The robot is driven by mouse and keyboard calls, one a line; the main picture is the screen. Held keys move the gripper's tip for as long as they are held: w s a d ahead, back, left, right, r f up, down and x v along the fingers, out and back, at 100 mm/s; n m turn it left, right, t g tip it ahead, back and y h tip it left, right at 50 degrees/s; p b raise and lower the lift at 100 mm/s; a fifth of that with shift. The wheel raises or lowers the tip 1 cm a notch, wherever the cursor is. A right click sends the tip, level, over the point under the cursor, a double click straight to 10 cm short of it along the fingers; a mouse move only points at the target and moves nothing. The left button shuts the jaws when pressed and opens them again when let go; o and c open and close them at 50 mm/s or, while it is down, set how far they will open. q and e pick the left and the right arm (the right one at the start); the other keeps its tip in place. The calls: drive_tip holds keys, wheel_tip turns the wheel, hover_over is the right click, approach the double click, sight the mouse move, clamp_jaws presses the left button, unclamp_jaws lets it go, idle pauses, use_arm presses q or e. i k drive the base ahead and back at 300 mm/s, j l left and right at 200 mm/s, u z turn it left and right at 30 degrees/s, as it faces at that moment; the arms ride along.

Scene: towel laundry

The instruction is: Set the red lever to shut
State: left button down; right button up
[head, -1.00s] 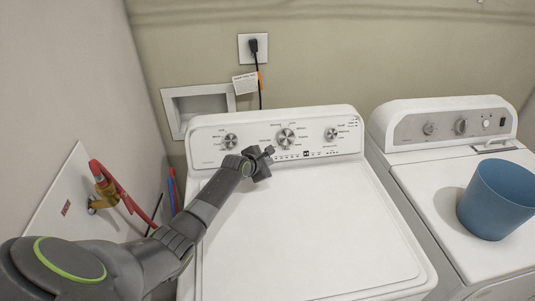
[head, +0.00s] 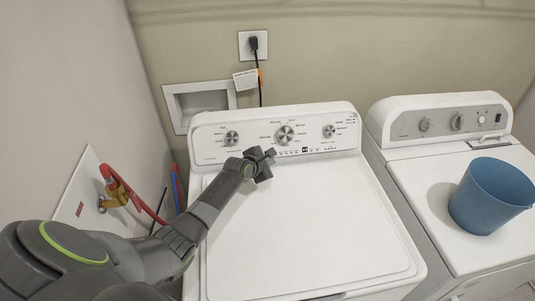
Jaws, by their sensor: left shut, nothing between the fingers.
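On the left wall, a brass valve (head: 115,196) with red parts sits on a white plate (head: 72,190). A red piece (head: 106,173) stands at the top of the valve; I cannot clearly tell the lever from the red hose (head: 147,209) there, or how it is set. My left gripper (head: 267,155) is shut and empty. It is over the washer's back edge, just in front of the control panel, well to the right of the valve. My right gripper is out of view.
The white washer (head: 320,215) with its knob panel fills the middle. A second white machine (head: 430,185) stands at right with a blue bucket (head: 490,196) on top. A wall outlet (head: 252,46) with a plugged cord and a recessed wall box (head: 199,101) are behind.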

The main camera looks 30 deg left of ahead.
sight(132, 195)
drive_tip(key=k+l, duration=1.2)
drive_tip(key=l, duration=0.15)
